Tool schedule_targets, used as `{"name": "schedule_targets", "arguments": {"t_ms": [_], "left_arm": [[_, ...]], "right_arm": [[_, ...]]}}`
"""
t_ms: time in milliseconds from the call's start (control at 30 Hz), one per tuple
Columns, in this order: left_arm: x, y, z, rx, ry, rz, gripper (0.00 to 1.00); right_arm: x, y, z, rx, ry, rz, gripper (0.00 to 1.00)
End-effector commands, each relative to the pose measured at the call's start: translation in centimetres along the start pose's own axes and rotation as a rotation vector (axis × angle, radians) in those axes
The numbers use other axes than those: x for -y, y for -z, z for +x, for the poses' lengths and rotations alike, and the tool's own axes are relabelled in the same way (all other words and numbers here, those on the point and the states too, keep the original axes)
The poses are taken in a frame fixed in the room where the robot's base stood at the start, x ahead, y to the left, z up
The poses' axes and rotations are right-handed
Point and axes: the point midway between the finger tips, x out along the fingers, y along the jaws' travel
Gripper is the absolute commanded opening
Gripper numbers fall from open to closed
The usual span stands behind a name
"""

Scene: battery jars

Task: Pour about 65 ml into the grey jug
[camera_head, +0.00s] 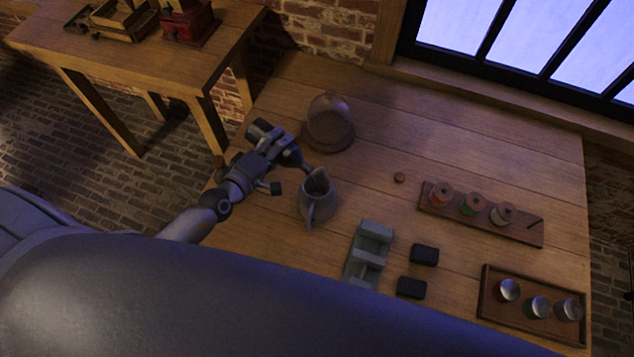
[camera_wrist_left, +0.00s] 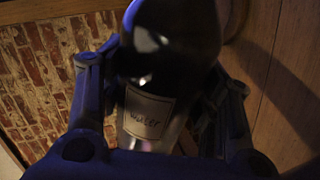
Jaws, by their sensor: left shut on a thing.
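The grey jug (camera_head: 318,204) stands upright on the wooden table (camera_head: 450,120), its open mouth facing up. My left gripper (camera_head: 270,150) is shut on a dark bottle (camera_head: 291,158) to the jug's upper left. The bottle is tilted over, with its neck pointing right and down at the jug's mouth. In the left wrist view the bottle (camera_wrist_left: 170,45) sits between the fingers, with a pale label (camera_wrist_left: 148,115) that seems to read "water". I cannot make out any stream or the level in the jug. My right gripper is not in view.
A round glass vessel (camera_head: 330,122) stands just behind the bottle. A small cork-like piece (camera_head: 399,177) lies right of the jug. A grey holder (camera_head: 356,266), two black blocks (camera_head: 424,254), a rack of spools (camera_head: 432,209) and a tray of metal-topped jars (camera_head: 487,305) fill the right side.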

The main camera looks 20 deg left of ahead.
Motion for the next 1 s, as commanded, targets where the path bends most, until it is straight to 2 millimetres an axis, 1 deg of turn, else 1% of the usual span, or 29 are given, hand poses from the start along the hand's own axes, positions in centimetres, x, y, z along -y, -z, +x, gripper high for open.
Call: {"name": "schedule_targets", "arguments": {"t_ms": [100, 200, 267, 400, 467, 800, 1000], "left_arm": [[1.8, 0.0, 0.5, 0.019, -0.003, -0.074, 0.22], [2.7, -0.1, 0.8, 0.044, -0.001, -0.164, 0.22], [2.7, -0.1, 0.8, 0.053, 0.000, -0.200, 0.22], [2.3, 0.1, 0.7, 0.057, 0.001, -0.220, 0.22], [2.5, 0.0, 0.7, 0.059, 0.001, -0.228, 0.22], [4.2, -0.5, 1.2, 0.096, 0.001, -0.366, 0.22], [4.6, -0.6, 1.3, 0.111, 0.003, -0.422, 0.22]], "right_arm": [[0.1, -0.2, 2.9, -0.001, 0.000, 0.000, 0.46], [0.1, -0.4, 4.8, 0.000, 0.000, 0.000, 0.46], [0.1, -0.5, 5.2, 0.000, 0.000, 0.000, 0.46], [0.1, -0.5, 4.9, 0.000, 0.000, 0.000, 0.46], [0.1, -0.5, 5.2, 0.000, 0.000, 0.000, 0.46], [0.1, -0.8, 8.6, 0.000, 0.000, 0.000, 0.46], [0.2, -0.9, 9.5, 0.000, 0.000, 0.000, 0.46]]}}
